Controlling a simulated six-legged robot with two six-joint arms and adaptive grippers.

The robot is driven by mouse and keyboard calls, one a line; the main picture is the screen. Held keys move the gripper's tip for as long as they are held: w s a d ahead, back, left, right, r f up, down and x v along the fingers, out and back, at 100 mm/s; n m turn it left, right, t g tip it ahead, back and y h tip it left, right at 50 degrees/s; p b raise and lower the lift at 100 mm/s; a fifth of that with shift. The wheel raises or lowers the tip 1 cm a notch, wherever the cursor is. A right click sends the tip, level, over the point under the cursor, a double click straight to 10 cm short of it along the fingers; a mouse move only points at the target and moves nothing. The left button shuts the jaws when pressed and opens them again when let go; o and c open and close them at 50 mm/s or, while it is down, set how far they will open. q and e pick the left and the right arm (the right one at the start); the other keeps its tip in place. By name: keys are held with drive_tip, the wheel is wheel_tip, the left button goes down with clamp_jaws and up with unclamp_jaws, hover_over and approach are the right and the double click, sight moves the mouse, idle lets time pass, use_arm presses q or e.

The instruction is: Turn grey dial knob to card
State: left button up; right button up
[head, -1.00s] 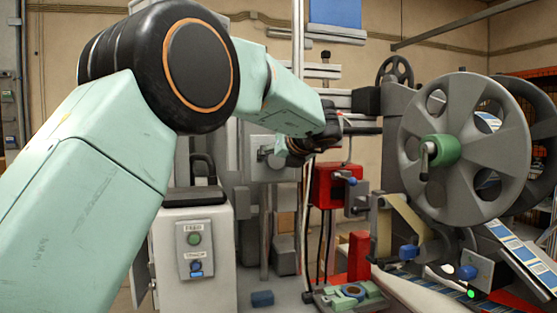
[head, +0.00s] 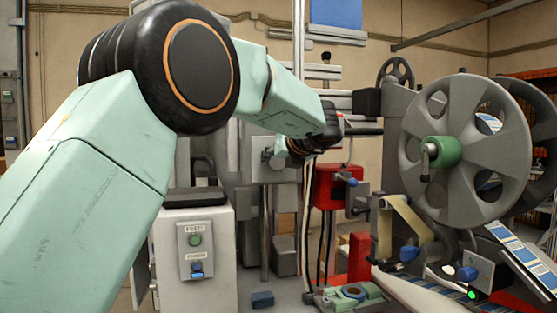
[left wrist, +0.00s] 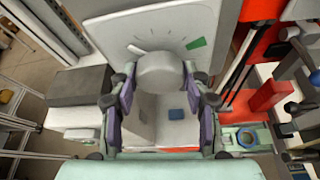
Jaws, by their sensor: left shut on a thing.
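The grey dial knob (left wrist: 162,72) sits on a pale dial plate (left wrist: 110,33) and shows in the middle of the left wrist view. A green patch (left wrist: 196,43) is on the plate to the upper right of the knob, and a white mark (left wrist: 137,49) is to its upper left. I cannot tell whether the green patch is the card. My left gripper (left wrist: 160,78) is shut on the knob, with one finger on each side. In the head view the dial plate (head: 254,141) is partly behind my left gripper (head: 287,149). My right gripper is not in view.
A red box (head: 324,186) stands right of the dial, with cables hanging beside it. A large grey reel (head: 480,190) is farther right. A white cabinet (head: 216,265) with buttons stands below left. A green fixture (head: 375,293) lies at the bottom.

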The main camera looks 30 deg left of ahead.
use_arm(q)
drive_tip(key=m+g+y+p, duration=0.1)
drive_tip(key=m+p, duration=0.2)
drive_tip(key=p, duration=0.1)
drive_tip(key=m+y+p, duration=0.2)
drive_tip(key=m+p, duration=0.1)
drive_tip(key=p, duration=0.1)
drive_tip(key=m+g+y+p, duration=0.1)
drive_tip(key=m+p, duration=0.2)
drive_tip(key=p, duration=0.1)
drive_tip(key=shift+w+d+g+y+p, duration=0.1)
drive_tip(key=shift+d+g+y+p, duration=0.05)
drive_tip(key=shift+g+y+p, duration=0.2)
drive_tip(key=shift+f+m+y+p, duration=0.2)
drive_tip(key=shift+m+y+p, duration=0.3)
drive_tip(key=shift+m, duration=0.7)
drive_tip(key=m+t+y, duration=0.1)
drive_tip(key=m, duration=0.2)
drive_tip(key=shift+m+t+y, duration=0.45)
drive_tip(key=shift+m+y, duration=0.1)
drive_tip(key=shift+m, duration=1.35)
